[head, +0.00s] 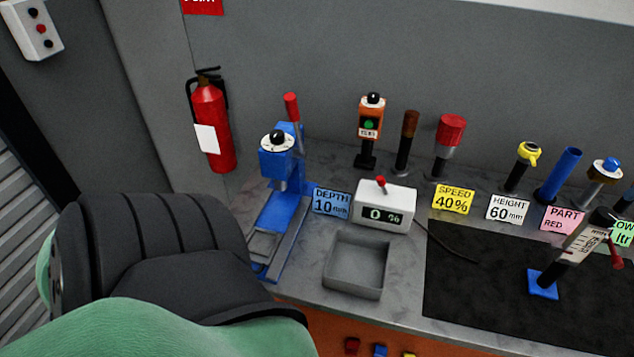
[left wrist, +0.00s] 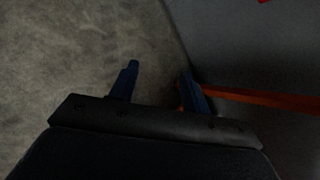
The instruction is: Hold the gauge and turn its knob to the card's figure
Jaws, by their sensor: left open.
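A gauge-like device with a white scale (head: 588,240) leans on a black mat at the right of the head view. It has a blue foot (head: 543,284), a dark stem and a red lever (head: 615,256). Its scale reading is too small to tell. Cards stand behind: a white one reads HEIGHT 60 mm (head: 507,208), and a green one, cut off by the edge, shows OW and ltr (head: 623,233). My left gripper (left wrist: 159,72) is open and empty in the left wrist view, over a grey surface. It is hidden in the head view. My right gripper is not in view.
A blue press (head: 277,215), a grey tray (head: 357,265) and a display box reading 0 % (head: 385,206) stand on the bench at left and middle. Several knobbed posts line the back. The black mat (head: 470,290) is mostly clear. A fire extinguisher (head: 212,125) hangs on the wall.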

